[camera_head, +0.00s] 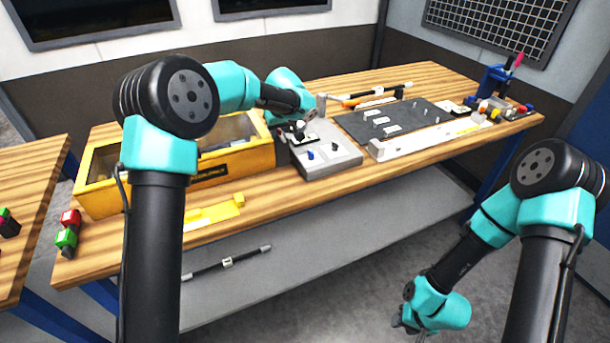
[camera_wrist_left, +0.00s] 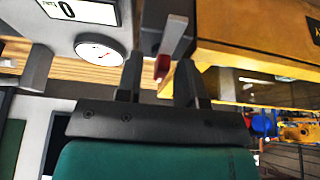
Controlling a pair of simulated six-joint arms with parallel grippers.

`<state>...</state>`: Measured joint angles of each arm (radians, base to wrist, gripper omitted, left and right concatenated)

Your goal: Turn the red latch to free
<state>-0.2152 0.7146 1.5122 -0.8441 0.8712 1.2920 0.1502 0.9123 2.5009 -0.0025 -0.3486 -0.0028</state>
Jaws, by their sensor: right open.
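The red latch (camera_wrist_left: 162,68) shows in the left wrist view as a red tip on a pale grey lever, beside a dark block at the corner of the yellow box. My left gripper (camera_wrist_left: 159,82) is open, with one finger on each side of the red tip and gaps visible between. In the head view my left gripper (camera_head: 298,130) is over the back left of the grey panel box (camera_head: 330,165), beside the yellow box (camera_head: 180,170); I cannot make out the latch there. My right gripper (camera_head: 405,325) hangs low at the bottom, away from the table, empty.
A round dial (camera_wrist_left: 100,50) and a display (camera_wrist_left: 85,10) are close to the left gripper. The panel box carries a blue knob (camera_head: 310,155) and a black knob (camera_head: 334,147). A dark mat (camera_head: 390,122) and a white tray (camera_head: 425,142) lie to its right.

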